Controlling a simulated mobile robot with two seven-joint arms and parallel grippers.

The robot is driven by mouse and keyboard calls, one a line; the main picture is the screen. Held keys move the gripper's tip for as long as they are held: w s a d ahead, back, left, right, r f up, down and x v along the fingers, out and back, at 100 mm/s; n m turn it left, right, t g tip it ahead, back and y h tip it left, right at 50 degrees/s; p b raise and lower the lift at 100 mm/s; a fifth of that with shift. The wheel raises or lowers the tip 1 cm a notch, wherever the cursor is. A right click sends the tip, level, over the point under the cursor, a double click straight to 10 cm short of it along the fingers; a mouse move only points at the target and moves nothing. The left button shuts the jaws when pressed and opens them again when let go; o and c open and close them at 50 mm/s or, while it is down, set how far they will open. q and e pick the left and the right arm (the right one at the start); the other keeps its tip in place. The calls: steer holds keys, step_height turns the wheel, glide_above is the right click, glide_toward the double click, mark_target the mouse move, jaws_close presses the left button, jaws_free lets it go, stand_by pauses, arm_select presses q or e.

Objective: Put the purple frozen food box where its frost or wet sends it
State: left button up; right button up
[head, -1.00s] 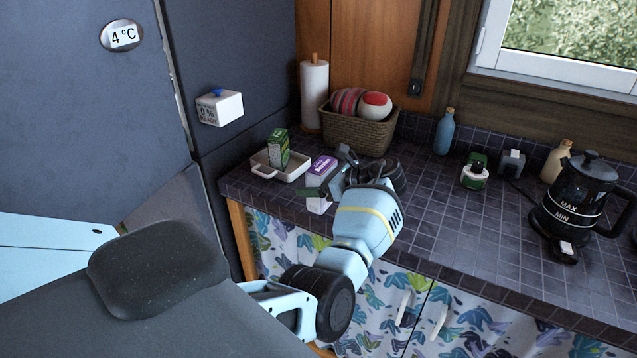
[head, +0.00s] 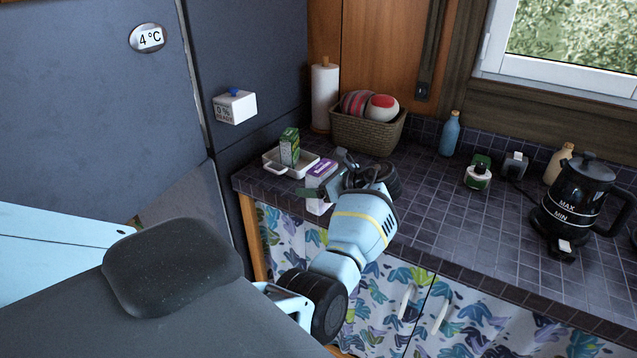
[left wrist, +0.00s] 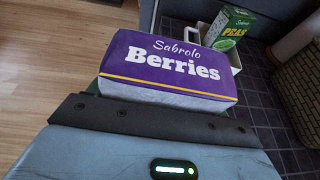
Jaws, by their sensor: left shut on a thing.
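The purple frozen food box (head: 321,170), lettered "Sabrolo Berries", is at the counter's front edge beside a white tray. My left gripper (head: 326,187) is shut on it. The gripper and wrist hide part of the box in the head view. In the left wrist view the box (left wrist: 168,62) fills the upper middle, with a purple face and a pale grey-white lower side. I cannot tell whether that pale side is frost or print. Whether the box touches the counter is unclear. My right gripper is not in view.
The white tray (head: 273,168) holds a green peas box (head: 289,148). A dark fridge with a 4 °C badge (head: 150,38) and a white "0 % READY" device (head: 235,107) stands left. A basket (head: 368,134) and paper roll (head: 325,97) stand behind; a kettle (head: 580,200) is right.

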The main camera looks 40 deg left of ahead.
arm_select(q)
steer(key=shift+s+a+m+t, duration=0.35)
steer(key=shift+a+m+t, duration=0.1)
steer(key=shift+a, duration=0.15)
steer(key=shift+s+a+m+t, duration=0.35)
steer(key=shift+a+t, duration=0.1)
steer(key=shift+a, duration=0.15)
steer(key=m+t, duration=0.1)
steer(key=t, duration=0.1)
steer(key=m+t, duration=0.1)
steer(key=shift+s+d+r+m, duration=0.1)
steer(key=shift+s+d+m, duration=0.15)
steer(key=shift+d+m, duration=0.1)
steer(key=s+d+f+m+t+h, duration=0.2)
steer(key=s+d+m+t+h, duration=0.1)
steer(key=d, duration=0.6)
steer(key=s+d+f+m+t+h, duration=0.2)
steer(key=s+d+m+t+h, duration=0.2)
steer(key=s+d+m, duration=0.3)
steer(key=s+d+f+m+t+h, duration=0.1)
steer(key=s+d+m+t+h, duration=0.2)
steer(key=d, duration=1)
steer(key=s+m+h, duration=0.1)
steer(key=m+h, duration=0.1)
steer(key=h, duration=0.1)
steer(key=shift+s+f+t, duration=0.3)
steer(key=shift+s+f, duration=0.1)
